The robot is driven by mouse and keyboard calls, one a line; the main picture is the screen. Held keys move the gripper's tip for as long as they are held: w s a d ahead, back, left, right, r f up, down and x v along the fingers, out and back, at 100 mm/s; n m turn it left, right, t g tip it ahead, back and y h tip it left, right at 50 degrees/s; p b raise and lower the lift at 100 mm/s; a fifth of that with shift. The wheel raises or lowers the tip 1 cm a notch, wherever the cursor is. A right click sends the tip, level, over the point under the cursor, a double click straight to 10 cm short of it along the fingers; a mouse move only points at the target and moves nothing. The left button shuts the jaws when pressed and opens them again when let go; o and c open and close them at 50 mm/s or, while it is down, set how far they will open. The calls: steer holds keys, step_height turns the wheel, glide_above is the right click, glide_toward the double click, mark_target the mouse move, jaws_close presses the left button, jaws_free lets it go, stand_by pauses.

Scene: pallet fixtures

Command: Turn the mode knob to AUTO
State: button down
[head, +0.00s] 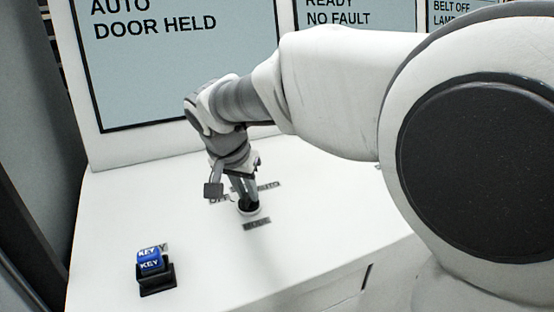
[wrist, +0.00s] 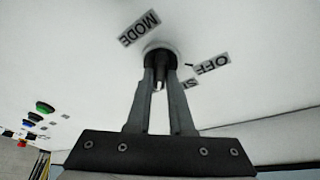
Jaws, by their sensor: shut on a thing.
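The mode knob (head: 248,210) stands on the white panel near the middle of the head view, dark on a pale round base. My gripper (head: 246,198) reaches down onto it, its two fingers shut on either side of it. In the wrist view the fingers (wrist: 160,82) close around the dark knob (wrist: 160,54). A MODE label (wrist: 139,28) lies beside the base, and an OFF label (wrist: 210,63) lies on the other side. Another label (wrist: 189,83) is mostly hidden by a finger. Which position the knob points to I cannot tell.
A blue KEY block (head: 150,260) sits in a black holder at the front left. A screen (head: 180,60) behind reads AUTO, DOOR HELD; another (head: 355,14) reads READY, NO FAULT. Coloured buttons (wrist: 44,108) show at the left of the wrist view. The panel around the knob is otherwise clear.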

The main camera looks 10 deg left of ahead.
steer(key=shift+m, duration=0.3)
stand_by(0.4)
steer(key=c, duration=0.8)
jaws_free()
steer(key=p+v, duration=0.2)
steer(key=v, duration=1.5)
steer(key=shift+a+r, duration=0.25)
